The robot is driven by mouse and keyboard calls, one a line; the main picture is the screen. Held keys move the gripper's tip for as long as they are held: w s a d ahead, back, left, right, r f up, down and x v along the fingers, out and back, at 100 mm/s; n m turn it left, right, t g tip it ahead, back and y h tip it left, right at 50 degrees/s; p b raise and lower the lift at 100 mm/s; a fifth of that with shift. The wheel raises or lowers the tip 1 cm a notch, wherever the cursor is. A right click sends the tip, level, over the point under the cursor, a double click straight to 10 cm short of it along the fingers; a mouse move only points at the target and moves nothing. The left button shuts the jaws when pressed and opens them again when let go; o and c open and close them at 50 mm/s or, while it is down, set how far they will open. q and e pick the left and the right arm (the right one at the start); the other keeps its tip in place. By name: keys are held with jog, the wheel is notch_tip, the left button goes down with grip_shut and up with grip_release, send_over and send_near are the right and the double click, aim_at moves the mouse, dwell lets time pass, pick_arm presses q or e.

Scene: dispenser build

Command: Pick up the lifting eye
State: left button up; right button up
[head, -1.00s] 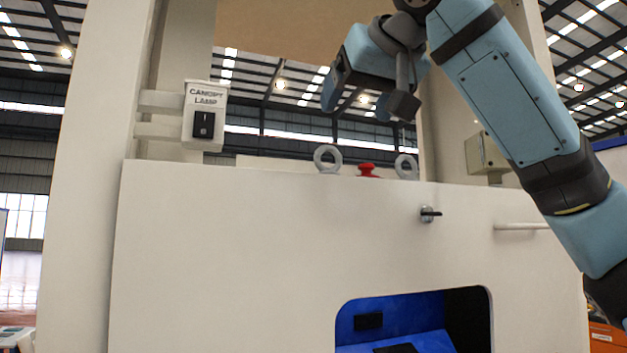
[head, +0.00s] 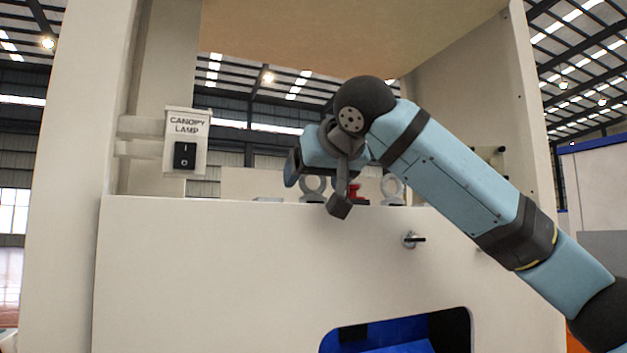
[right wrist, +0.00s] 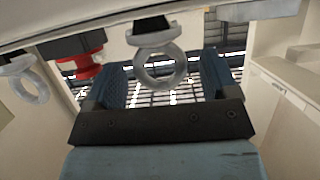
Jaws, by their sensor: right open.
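A pale grey lifting eye (head: 304,186) stands on the top of the white cabinet in the head view, partly hidden by my right gripper. A second, similar lifting eye (head: 393,187) stands further right. My right gripper (head: 308,168) is open at the left lifting eye. In the right wrist view the ring of this lifting eye (right wrist: 160,84) hangs into the space between the two open fingers (right wrist: 165,80), with a gap on each side. The other lifting eye (right wrist: 27,82) is at the left edge there. My left gripper is not in view.
A red knob (head: 355,188) stands between the two eyes and also shows in the right wrist view (right wrist: 88,67). A grey block (right wrist: 258,10) is on the other side. The cabinet (head: 200,270) has a canopy above, posts and a canopy lamp switch box (head: 186,140) at left.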

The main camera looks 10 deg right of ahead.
jog(key=shift+w+f, duration=0.15)
jog(key=shift+w, duration=0.35)
jog(key=shift+w+a+f, duration=0.1)
jog(key=shift+w, duration=0.05)
jog(key=shift+s, duration=0.2)
jog(key=c, duration=1)
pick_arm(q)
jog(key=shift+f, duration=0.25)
pick_arm(e)
jog(key=shift+c, duration=0.2)
